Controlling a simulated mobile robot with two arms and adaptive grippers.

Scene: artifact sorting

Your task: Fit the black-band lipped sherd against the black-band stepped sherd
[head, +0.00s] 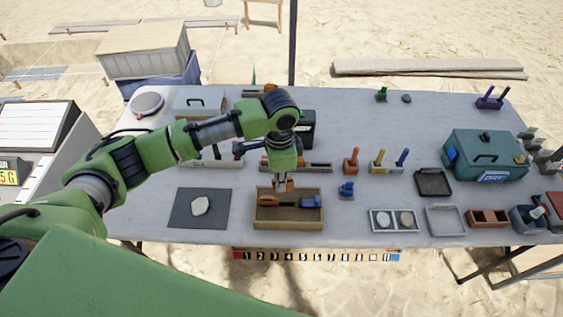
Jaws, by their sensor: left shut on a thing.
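My left gripper (284,181) points down over the back part of a brown wooden tray (257,219). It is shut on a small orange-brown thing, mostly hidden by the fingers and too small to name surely. In the tray lies an orange-handled tool with a blue end (311,202). I cannot pick out the black-band lipped sherd or the black-band stepped sherd by their bands. A pale flat piece (200,206) lies on a dark mat (182,217), left of the tray. My right gripper is not in view.
Upright tools (351,161) stand mid-table. The table (350,110) is clear at the back middle.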

